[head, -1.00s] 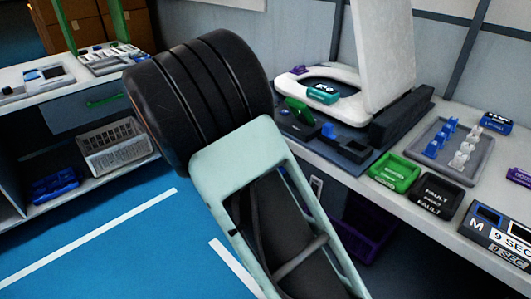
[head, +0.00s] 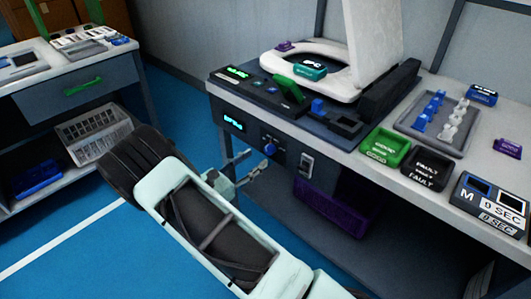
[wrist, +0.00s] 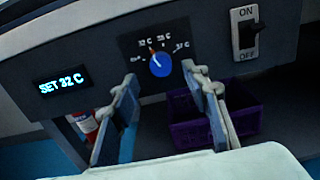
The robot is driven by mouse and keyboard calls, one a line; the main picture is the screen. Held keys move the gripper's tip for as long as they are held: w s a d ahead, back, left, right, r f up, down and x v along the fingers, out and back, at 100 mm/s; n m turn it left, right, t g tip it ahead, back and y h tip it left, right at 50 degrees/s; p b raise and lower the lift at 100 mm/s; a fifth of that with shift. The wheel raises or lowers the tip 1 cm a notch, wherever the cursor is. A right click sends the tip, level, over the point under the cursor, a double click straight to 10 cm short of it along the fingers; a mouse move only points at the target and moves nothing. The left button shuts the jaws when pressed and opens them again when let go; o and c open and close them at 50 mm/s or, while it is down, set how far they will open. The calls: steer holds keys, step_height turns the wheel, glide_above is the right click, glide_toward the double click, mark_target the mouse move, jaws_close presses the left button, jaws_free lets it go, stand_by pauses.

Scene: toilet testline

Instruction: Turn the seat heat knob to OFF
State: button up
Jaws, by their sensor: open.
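The blue seat heat knob (wrist: 160,65) is on the dark front panel in the wrist view, with a dial of labels around it. Its pointer mark is tilted up and left, toward the 32 C label. A faint label at the dial's far left is too small to read surely. The display (wrist: 62,85) left of it reads SET 32 C. The knob also shows in the head view (head: 270,148). My gripper (wrist: 163,80) is open and empty, its fingers either side of and below the knob in the picture, apart from it. In the head view my gripper (head: 256,163) points at the panel.
An ON/OFF rocker switch (wrist: 246,32) sits right of the knob. A purple bin (head: 335,205) is under the bench. On top are the toilet seat (head: 285,62), a green box (head: 384,147) and a FAULT box (head: 427,168). The floor before the bench is open.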

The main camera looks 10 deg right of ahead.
mark_target(267, 151)
steer(key=b+x, duration=0.1)
steer(key=x, duration=0.5)
steer(key=shift+w+d, duration=0.1)
steer(key=shift+w, duration=0.05)
steer(key=c, duration=1.1)
jaws_close()
steer(key=shift+p, duration=0.3)
steer(key=n+p, duration=0.2)
steer(key=n, duration=0.1)
steer(key=shift+r+n, duration=0.1)
steer(key=shift+n, duration=0.2)
steer(key=n+p, duration=0.3)
steer(key=n, duration=0.2)
steer(key=shift+f, duration=0.2)
steer(key=shift+n, duration=0.3)
